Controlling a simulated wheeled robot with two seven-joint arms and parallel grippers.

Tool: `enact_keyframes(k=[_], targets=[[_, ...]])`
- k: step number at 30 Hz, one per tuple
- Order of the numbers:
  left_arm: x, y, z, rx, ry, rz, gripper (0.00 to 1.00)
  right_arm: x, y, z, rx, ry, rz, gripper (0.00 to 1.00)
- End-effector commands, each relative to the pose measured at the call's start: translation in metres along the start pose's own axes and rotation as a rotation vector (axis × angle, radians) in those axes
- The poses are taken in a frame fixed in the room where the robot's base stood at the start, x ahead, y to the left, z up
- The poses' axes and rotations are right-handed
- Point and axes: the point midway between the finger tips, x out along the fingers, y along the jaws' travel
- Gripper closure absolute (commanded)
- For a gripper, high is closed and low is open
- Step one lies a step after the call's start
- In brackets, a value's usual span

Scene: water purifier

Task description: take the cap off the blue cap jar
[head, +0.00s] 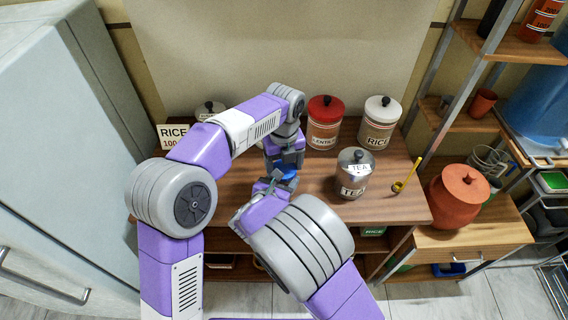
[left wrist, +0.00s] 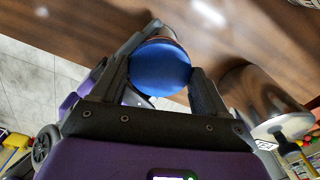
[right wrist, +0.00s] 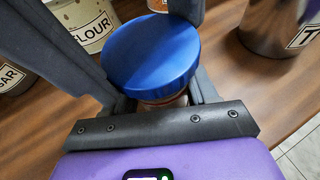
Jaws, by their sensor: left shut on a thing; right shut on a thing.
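The blue cap (head: 288,177) shows between my two grippers in the head view, above the front of the wooden counter. My left gripper (head: 284,162) comes from behind it; in the left wrist view its fingers are shut on the round blue cap (left wrist: 160,68). My right gripper (head: 267,187) reaches in from the front, low down. In the right wrist view the blue cap (right wrist: 150,55) sits on top of the jar, whose narrow body (right wrist: 165,100) shows just below it between the right fingers. The cap and jar touch; most of the jar is hidden.
A metal TEA canister (head: 354,177) stands right of the grippers, with a yellow spoon (head: 407,178) beyond it. A red-lidded canister (head: 325,124) and a white RICE canister (head: 380,124) stand behind. The fridge (head: 60,150) is left. The counter's front right is clear.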

Motion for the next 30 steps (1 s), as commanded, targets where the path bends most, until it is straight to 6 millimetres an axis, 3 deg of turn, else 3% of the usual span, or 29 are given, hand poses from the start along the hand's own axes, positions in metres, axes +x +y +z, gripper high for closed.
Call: enact_keyframes(k=[5, 6, 11, 20, 30], targets=[[0.0, 0.0, 0.0, 0.002, -0.001, -0.001, 0.62, 0.0, 0.0, 0.0, 0.0, 0.0, 0.0, 1.0], [0.0, 0.0, 0.0, 0.002, -0.001, -0.001, 0.23, 0.0, 0.0, 0.0, 0.0, 0.0, 0.0, 1.0], [0.0, 0.0, 0.0, 0.003, -0.001, -0.001, 0.0, 0.0, 0.0, 0.0, 0.0, 0.0, 0.0, 1.0], [-0.002, 0.001, 0.0, 0.002, 0.001, 0.002, 0.0, 0.001, -0.001, 0.001, 0.001, -0.001, -0.004, 1.0], [-0.042, 0.0, 0.0, 0.003, 0.0, 0.0, 0.0, 0.001, -0.001, 0.0, 0.0, 0.001, -0.003, 1.0]])
